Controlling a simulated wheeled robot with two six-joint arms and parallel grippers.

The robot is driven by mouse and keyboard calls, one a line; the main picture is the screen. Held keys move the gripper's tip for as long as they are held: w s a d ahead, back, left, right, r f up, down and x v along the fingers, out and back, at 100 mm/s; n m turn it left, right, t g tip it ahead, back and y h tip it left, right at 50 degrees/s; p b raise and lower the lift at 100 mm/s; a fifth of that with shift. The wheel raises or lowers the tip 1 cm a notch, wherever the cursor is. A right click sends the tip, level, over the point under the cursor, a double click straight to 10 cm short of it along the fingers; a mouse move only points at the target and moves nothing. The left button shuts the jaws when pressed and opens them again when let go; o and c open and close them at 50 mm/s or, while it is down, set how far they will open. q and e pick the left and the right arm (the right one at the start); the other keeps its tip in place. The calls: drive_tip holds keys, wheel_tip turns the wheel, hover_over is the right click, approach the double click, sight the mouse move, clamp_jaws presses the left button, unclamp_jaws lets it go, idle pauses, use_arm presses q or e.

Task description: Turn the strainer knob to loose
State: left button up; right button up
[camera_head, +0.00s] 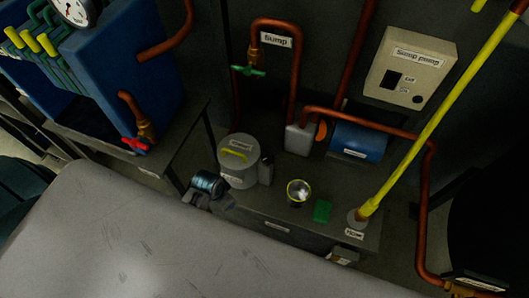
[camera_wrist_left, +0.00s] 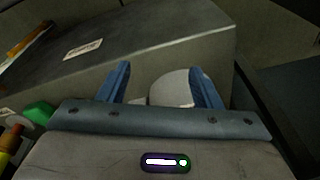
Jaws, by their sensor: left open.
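The strainer is a grey round canister (camera_head: 239,172) on the low bench in the head view. A yellow bar-shaped knob (camera_head: 233,154) lies across its lid. My left gripper (camera_wrist_left: 163,75) shows in the left wrist view with its two blue fingers spread apart and nothing gripped. A pale rounded object (camera_wrist_left: 176,88) shows beyond and between the fingers, partly hidden by the gripper body; I cannot tell if it is the canister. My right gripper is not seen.
On the bench (camera_head: 285,205) are a round glass-topped fitting (camera_head: 298,191), a green block (camera_head: 322,210) and a yellow pole (camera_head: 440,115). Copper pipes (camera_head: 291,75) and a blue cylinder (camera_head: 358,143) stand behind. A red-handled valve (camera_head: 136,144) is at the left.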

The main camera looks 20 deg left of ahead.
use_arm(q)
wheel_tip(320, 180, up, 8)
drive_tip(key=w+d+r+m, duration=0.1)
drive_tip(key=m+g+h, duration=0.1)
drive_tip(key=m+h, duration=0.4)
drive_tip(key=m, duration=0.6)
approach(267, 157)
drive_tip(key=shift+y, duration=0.3)
drive_tip(key=x, duration=0.8)
drive_tip(key=shift+d+f, duration=0.25)
drive_tip(key=shift+d, duration=0.15)
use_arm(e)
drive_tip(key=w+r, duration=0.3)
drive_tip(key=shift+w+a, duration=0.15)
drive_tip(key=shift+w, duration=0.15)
use_arm(q)
drive_tip(key=shift+c, duration=0.5)
drive_tip(key=c, duration=0.9)
